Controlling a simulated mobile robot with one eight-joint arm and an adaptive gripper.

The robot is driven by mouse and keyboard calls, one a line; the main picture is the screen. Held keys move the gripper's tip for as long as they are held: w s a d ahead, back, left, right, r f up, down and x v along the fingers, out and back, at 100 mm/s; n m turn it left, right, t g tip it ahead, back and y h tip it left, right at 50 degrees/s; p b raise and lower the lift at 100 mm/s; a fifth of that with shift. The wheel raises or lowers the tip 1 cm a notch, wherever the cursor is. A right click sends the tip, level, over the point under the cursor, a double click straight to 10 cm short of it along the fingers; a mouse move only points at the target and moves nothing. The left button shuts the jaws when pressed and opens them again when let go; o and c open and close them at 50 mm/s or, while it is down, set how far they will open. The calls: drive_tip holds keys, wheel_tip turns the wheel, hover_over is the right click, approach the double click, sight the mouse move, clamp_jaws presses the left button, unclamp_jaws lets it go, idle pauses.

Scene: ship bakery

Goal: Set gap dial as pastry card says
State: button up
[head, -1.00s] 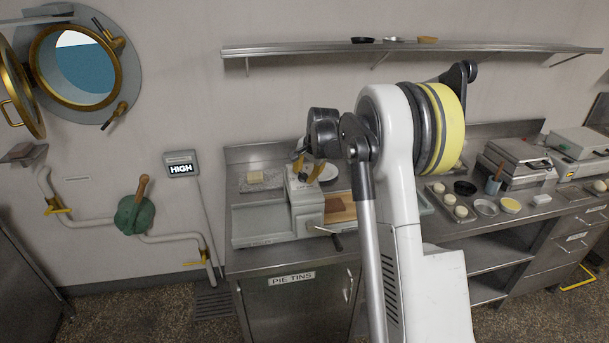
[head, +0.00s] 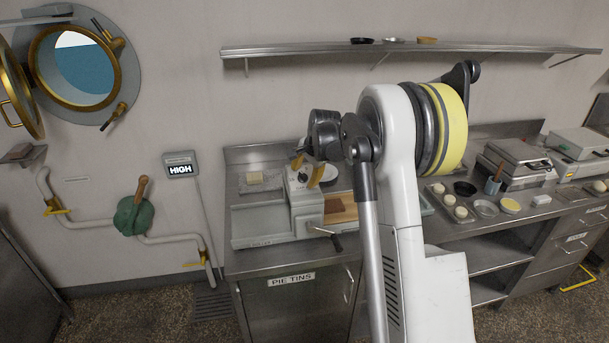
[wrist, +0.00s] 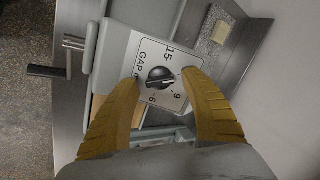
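The gap dial (wrist: 160,77) is a black knob on a white plate marked GAP, with 15, 9 and 6 readable; another mark is partly hidden. A pale line on the knob runs toward the picture's right, but I cannot tell its exact setting. The dial (head: 303,176) sits on top of the pale sheeter housing (head: 306,208). My gripper (wrist: 161,78) has its yellow fingers apart, one on each side of the knob, with no clear contact. My gripper also shows in the head view (head: 306,168), above the housing. I cannot make out a readable pastry card.
A crank handle (head: 325,232) sticks out from the housing's front. A butter-coloured block (head: 254,178) lies behind it on the left. A wooden board (head: 341,208) lies right of the housing. A wall display (head: 180,169) reads HIGH. A shelf (head: 480,50) runs overhead.

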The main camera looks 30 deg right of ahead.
drive_tip(key=shift+r, duration=0.15)
drive_tip(key=v, duration=1.1)
drive_tip(key=shift+s+r, duration=0.2)
drive_tip(key=shift+r, duration=0.1)
